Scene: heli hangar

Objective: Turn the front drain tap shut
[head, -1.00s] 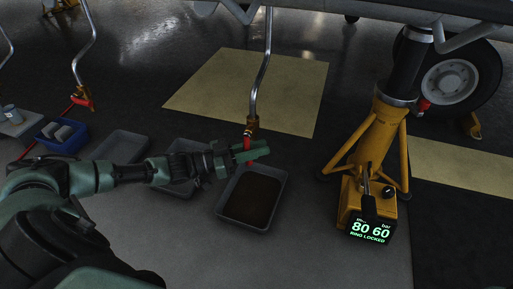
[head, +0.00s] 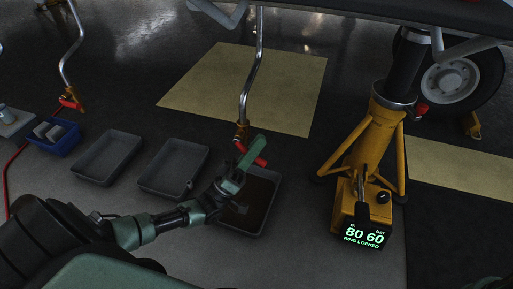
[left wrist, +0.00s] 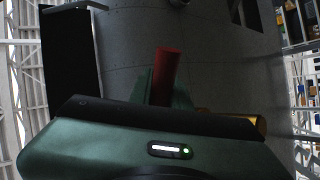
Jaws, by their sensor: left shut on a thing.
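The centre drain tap (head: 242,133) is a brass valve at the lower end of a bent metal pipe, with a red lever (head: 262,162). The lever lies crosswise, slanting down to the right. My left gripper (head: 250,152) reaches in from the lower left and is shut on the lever, its green fingers hiding the lever's middle. In the left wrist view the red lever (left wrist: 167,66) stands up between the fingers, with brass (left wrist: 232,120) at the right. A grey tray (head: 272,178) with dark brown liquid lies under the tap.
Another tap with a red lever (head: 72,103) hangs at the left. Two empty grey trays (head: 107,158) (head: 172,172) and a blue bin (head: 62,148) stand left. A yellow jack (head: 372,140) with a display stands right, beside the wheel (head: 450,82).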

